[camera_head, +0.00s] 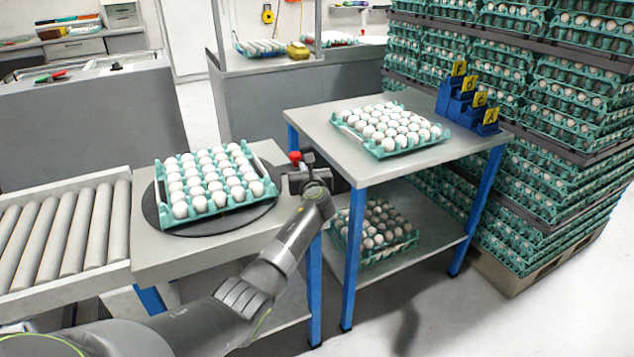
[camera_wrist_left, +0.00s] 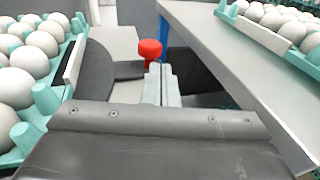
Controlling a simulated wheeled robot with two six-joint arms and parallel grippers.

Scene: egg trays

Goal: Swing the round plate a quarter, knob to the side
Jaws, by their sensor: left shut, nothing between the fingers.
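The dark round plate (camera_head: 203,227) lies on the grey table beside the roller conveyor. A teal tray (camera_head: 222,209) of white eggs sits on it. The plate also shows in the left wrist view (camera_wrist_left: 97,80), with a short dark arm reaching out from its edge toward a red knob (camera_wrist_left: 150,48). In the head view the red knob (camera_head: 295,157) is at the plate's right side, near the table edge. My left gripper (camera_head: 291,176) is shut and empty close to the knob. In the left wrist view its fingertips (camera_wrist_left: 161,72) are just below the knob; I cannot tell whether they touch it.
A second table (camera_head: 317,119) with blue legs stands close on the right, bearing another egg tray (camera_head: 408,148) and blue stepped holders with yellow letter cards (camera_head: 468,103). A lower shelf holds another tray. Rollers (camera_head: 57,240) lie left, and stacked egg trays fill the right.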

